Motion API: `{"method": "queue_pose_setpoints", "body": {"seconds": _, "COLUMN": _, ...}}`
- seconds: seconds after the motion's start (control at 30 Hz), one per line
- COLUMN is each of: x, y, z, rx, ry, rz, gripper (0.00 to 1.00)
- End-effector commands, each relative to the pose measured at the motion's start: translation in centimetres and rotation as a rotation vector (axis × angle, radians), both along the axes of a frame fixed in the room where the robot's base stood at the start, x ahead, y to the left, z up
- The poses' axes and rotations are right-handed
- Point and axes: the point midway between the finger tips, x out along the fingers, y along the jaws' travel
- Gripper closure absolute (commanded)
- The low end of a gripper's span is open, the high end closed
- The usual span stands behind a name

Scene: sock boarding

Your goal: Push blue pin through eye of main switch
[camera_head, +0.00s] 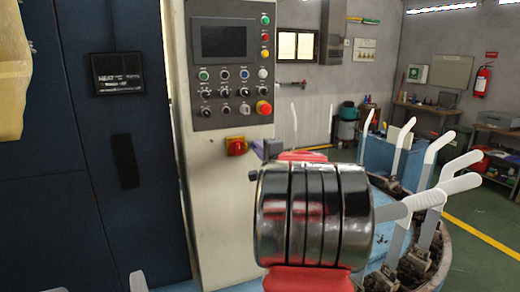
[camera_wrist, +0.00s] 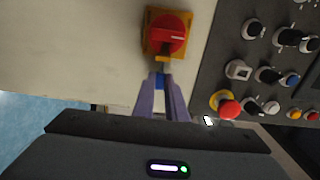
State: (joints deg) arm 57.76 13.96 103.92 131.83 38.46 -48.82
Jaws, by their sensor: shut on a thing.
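The main switch is a red rotary handle on a yellow plate (camera_wrist: 152,42), high in the wrist view. In the head view the main switch (camera_head: 237,147) sits on the pale cabinet below the control panel. A small brownish-yellow tab (camera_wrist: 162,60) sticks out below the red handle. My gripper (camera_wrist: 160,82) has purple fingers shut on the blue pin (camera_wrist: 159,80), of which only a small blue part shows between the fingertips. The fingertips are close below the tab. I cannot tell whether the pin is inside the eye. In the head view the gripper is mostly hidden.
White boarding forms (camera_head: 440,195) stand at the right. Dark blue cabinet doors (camera_head: 90,200) fill the left.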

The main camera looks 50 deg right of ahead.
Motion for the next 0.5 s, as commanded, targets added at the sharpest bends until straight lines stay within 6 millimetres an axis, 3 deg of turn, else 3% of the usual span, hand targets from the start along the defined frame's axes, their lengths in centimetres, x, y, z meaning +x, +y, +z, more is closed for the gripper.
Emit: {"method": "queue_pose_setpoints", "body": {"seconds": 0.5, "x": 0.45, "y": 0.73, "z": 0.04, "rx": 0.000, "ry": 0.000, "rz": 0.000, "gripper": 1.00}}
